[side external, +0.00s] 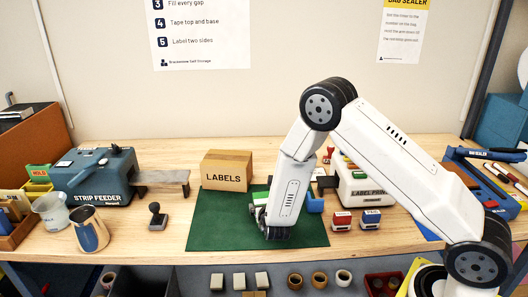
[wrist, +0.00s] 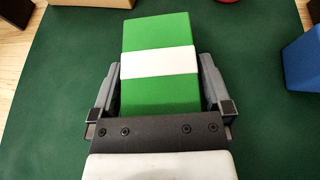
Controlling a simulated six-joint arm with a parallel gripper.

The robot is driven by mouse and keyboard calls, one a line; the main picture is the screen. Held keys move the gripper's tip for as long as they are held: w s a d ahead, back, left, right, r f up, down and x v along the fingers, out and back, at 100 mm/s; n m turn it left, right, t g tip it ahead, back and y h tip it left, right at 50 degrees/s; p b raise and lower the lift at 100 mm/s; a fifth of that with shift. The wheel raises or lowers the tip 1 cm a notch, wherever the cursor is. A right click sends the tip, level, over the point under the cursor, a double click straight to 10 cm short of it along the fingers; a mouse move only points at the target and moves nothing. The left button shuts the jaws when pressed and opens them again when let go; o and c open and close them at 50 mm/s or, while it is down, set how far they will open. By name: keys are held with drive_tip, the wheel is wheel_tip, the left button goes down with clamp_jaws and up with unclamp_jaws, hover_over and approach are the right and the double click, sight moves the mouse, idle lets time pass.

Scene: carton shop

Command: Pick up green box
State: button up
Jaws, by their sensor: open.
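The green box (wrist: 160,91) with a white band across it lies on the dark green mat (wrist: 45,100) in the wrist view. My gripper (wrist: 160,82) is open, with one finger on each side of the box. I cannot tell whether the fingers touch it. In the side external view my gripper (side external: 258,212) is low over the mat (side external: 215,228), and the arm hides most of the box there.
A cardboard LABELS box (side external: 227,172) stands at the mat's back left. A blue object (wrist: 305,58) is right of the green box. Two small stamps (side external: 342,220) and the label printer (side external: 360,188) stand to the right. The mat's left front is clear.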

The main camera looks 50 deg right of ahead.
sight(265, 203)
drive_tip(key=c, duration=1)
drive_tip(key=shift+c, duration=0.2)
drive_tip(key=shift+r, duration=0.15)
drive_tip(key=shift+r, duration=4.9)
